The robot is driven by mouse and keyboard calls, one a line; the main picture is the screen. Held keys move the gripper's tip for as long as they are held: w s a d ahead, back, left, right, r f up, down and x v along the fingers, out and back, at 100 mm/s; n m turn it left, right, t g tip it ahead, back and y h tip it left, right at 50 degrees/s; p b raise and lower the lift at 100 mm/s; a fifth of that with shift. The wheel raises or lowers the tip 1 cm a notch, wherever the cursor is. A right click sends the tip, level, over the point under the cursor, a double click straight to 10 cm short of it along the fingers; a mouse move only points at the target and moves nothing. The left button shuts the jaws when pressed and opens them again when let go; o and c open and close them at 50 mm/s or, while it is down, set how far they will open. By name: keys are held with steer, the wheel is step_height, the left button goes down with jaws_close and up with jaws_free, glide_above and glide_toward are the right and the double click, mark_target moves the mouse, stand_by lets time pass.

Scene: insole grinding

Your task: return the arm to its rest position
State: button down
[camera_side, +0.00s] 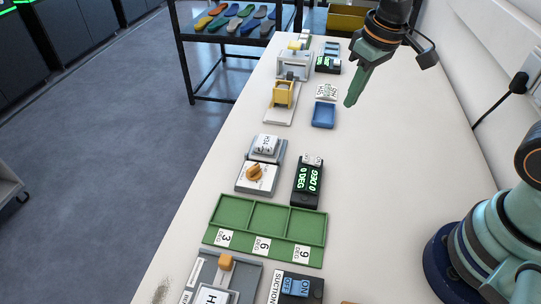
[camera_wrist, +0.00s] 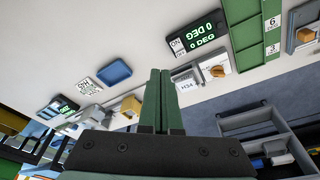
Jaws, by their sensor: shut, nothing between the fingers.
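My gripper (camera_side: 351,101) has green fingers and hangs in the air above the right side of the white table (camera_side: 415,160). In the side view its fingers point down and slightly left, above and right of a blue tray (camera_side: 323,115). In the wrist view the two fingers (camera_wrist: 161,75) lie together, shut, with nothing between them. The gripper appears clear of every object. My arm's teal base stands at the lower right of the side view.
A green tray (camera_side: 268,216) with three compartments, a black display (camera_side: 307,182) reading 0 DEG, an orange-knob device (camera_side: 256,175) and a yellow fixture (camera_side: 282,95) line the table's left part. A rack of insoles (camera_side: 237,38) stands beyond. The table's right part is clear.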

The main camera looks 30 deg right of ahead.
steer(key=s+d+r+m+t, duration=0.1)
steer(key=s+d+r+t, duration=0.2)
steer(key=s+d+r, duration=0.1)
steer(key=shift+s+d+r+m, duration=0.15)
steer(key=shift+s+r+m, duration=0.25)
steer(key=shift+s+r, duration=0.6)
